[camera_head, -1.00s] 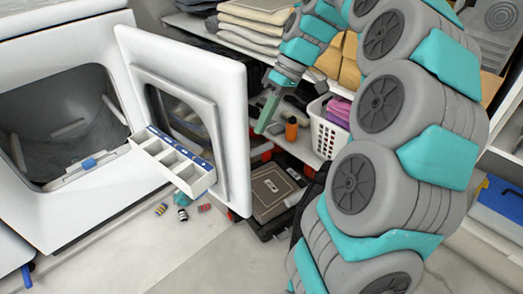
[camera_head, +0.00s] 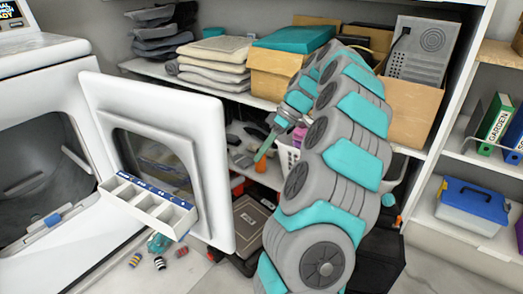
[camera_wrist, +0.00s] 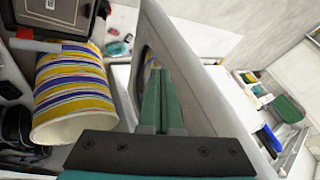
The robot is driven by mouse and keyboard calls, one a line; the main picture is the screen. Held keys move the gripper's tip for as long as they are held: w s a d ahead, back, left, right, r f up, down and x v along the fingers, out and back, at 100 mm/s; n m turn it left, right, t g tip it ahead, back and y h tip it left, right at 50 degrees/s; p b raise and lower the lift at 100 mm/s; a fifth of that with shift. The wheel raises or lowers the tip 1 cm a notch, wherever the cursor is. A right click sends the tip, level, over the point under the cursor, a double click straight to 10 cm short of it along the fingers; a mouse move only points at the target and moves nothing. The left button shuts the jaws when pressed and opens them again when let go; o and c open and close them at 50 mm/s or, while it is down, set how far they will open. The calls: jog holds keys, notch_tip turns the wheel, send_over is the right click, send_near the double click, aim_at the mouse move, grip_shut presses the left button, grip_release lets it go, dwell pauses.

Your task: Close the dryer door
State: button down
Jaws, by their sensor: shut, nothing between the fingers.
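The white dryer door (camera_head: 215,140) stands wide open, swung out from the dryer (camera_head: 75,75) on the left. The dryer's dark opening (camera_head: 30,170) is uncovered. A white divided tray (camera_head: 150,205) with a blue edge is at the inner side of the door. My gripper (camera_head: 265,150) is to the right of the door, on its outer side, in front of the shelves. In the wrist view my green fingers (camera_wrist: 159,100) are together and empty, close beside the door (camera_wrist: 190,75). I cannot tell whether they touch it.
A white basket (camera_head: 287,160) and an orange item (camera_head: 261,164) sit on the shelf behind my arm. A dark case (camera_head: 248,220) is on the floor right of the door. Small spools (camera_head: 160,262) lie below the tray. A striped bin (camera_wrist: 70,90) is left of my fingers.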

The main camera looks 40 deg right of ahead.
jog(key=s+a+f+p, duration=0.1)
jog(key=a+f, duration=0.4)
jog(key=a, duration=0.2)
jog(key=shift+a+f, duration=0.25)
jog(key=shift+a, duration=0.15)
dwell(0.3)
